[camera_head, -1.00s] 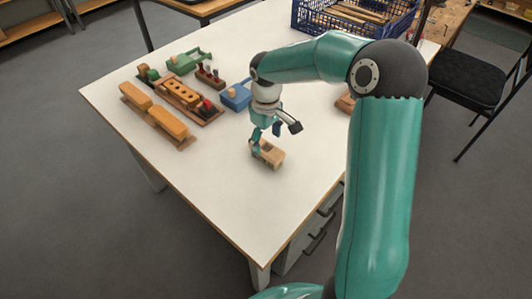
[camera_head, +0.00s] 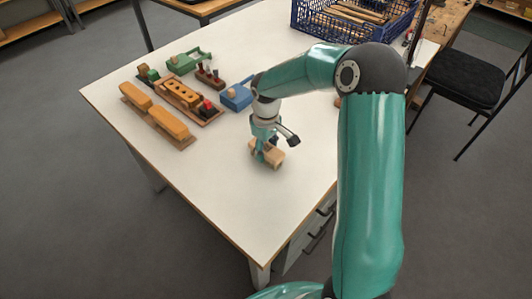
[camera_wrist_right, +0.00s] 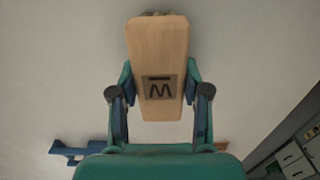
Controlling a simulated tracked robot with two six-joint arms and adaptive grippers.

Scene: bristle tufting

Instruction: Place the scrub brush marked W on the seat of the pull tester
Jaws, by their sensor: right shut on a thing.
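The scrub brush (camera_head: 278,158) is a light wooden block near the middle of the white table. In the right wrist view the brush (camera_wrist_right: 158,45) shows a dark square label with a barred W, upside down. My right gripper (camera_wrist_right: 159,92) is shut on it, one finger on each long side. In the head view the right gripper (camera_head: 266,148) points down over the brush; I cannot tell whether the brush touches the table. A blue device (camera_head: 237,96) and a green device (camera_head: 187,61) stand farther back; I cannot tell which is the pull tester. My left gripper is out of view.
Two orange-topped blocks (camera_head: 168,123) lie at the left. A wooden tray with holes (camera_head: 181,93), a red-topped piece (camera_head: 207,106) and a small dark-pegged rack (camera_head: 210,76) stand near the devices. A blue crate (camera_head: 352,20) is at the back. The table front is clear.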

